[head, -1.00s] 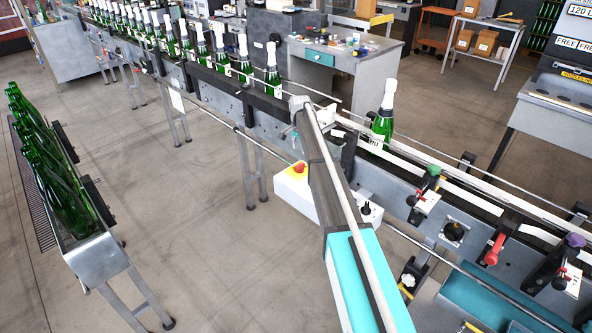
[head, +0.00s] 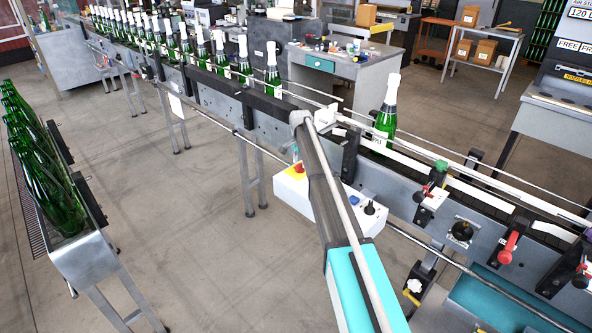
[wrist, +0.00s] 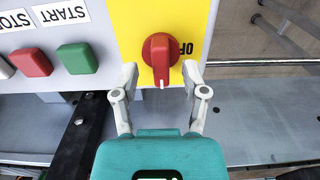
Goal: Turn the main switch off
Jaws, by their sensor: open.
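The main switch is a red rotary knob (wrist: 161,52) on a yellow plate (wrist: 129,20). In the wrist view its white pointer mark faces the bottom of the picture, and an OFF label (wrist: 187,47) sits to its right. My gripper (wrist: 160,70) is open, with one finger on each side of the knob's lower part. I cannot tell whether either finger touches it. In the head view the red knob (head: 297,169) shows on the white control box (head: 291,193) under the conveyor, left of my arm. My gripper is mostly hidden there.
A red STOP button (wrist: 31,61) and a green START button (wrist: 78,58) sit left of the switch. The conveyor (head: 232,100) carries several green bottles above the box. A bin of bottles (head: 85,255) stands at left. The floor between is clear.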

